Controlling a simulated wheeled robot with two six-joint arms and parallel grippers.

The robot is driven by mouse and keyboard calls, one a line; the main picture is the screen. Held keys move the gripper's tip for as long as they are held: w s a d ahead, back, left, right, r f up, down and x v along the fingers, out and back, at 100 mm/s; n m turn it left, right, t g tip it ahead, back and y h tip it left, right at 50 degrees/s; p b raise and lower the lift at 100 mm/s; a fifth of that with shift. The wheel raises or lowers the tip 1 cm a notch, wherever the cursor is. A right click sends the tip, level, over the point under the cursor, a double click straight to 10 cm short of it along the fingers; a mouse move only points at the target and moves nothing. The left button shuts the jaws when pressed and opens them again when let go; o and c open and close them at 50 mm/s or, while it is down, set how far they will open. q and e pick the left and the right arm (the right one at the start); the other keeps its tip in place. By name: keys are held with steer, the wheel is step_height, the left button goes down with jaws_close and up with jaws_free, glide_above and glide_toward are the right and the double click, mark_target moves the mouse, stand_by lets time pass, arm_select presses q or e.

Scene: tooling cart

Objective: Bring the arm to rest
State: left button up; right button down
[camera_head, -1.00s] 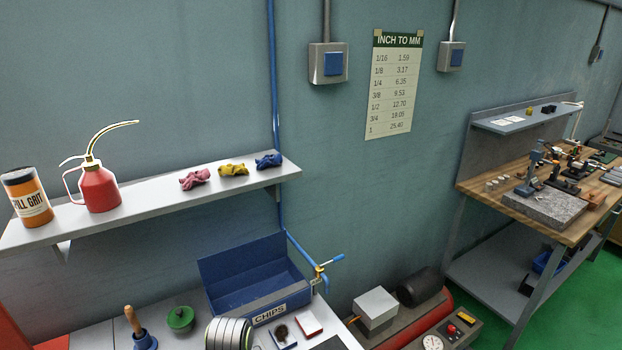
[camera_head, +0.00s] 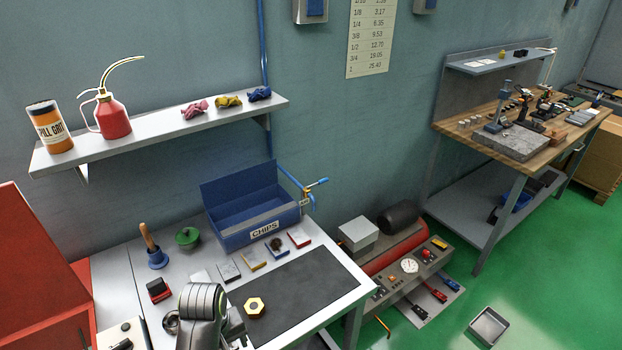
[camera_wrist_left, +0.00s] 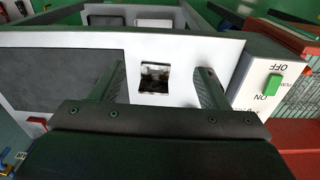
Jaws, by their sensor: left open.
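In the wrist view my left gripper (camera_wrist_left: 160,80) is open, its two dark fingers spread apart above the pale cart top. A small square shiny dark patch (camera_wrist_left: 154,78) shows between the fingers; I cannot tell whether it is an object or an opening. Nothing is seen gripped. In the head view a grey link of my arm (camera_head: 204,303) rises at the bottom, left of the dark mat (camera_head: 310,285); the gripper's fingers do not show there. My right gripper is in neither view.
A brass hex piece (camera_head: 254,307) is close to my arm. A blue CHIPS bin (camera_head: 262,226), a handbell-shaped tool (camera_head: 156,256) and a green-lidded pot (camera_head: 187,237) stand behind. In the wrist view, a white ON/OFF box (camera_wrist_left: 262,80) is right of the fingers.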

arm_select(q)
steer(key=s+a+r+m+t+y, duration=0.1)
steer(key=s+a+m+t, duration=0.15)
steer(key=s+a, duration=0.55)
steer(key=s+a+r+m+t+y, duration=0.1)
steer(key=s+a+r+m, duration=0.2)
steer(key=s, duration=0.8)
step_height(320, 180, down, 35)
steer(key=a+g+b, duration=0.2)
steer(key=a+b, duration=0.1)
steer(key=b, duration=0.5)
steer(key=s+d+f+b, duration=0.1)
steer(key=s+f+b, duration=0.1)
steer(key=s+f, duration=0.5)
steer(key=s+d+f+h+b, duration=0.1)
steer(key=s+f+b, duration=0.2)
steer(key=s+f, duration=0.5)
step_height(320, 180, down, 6)
steer(key=shift+r+g+b, duration=0.2)
steer(key=shift+g+b, duration=0.1)
steer(key=shift+g, duration=0.15)
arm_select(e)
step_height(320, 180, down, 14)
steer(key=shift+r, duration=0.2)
arm_select(q)
steer(key=shift+s, duration=0.1)
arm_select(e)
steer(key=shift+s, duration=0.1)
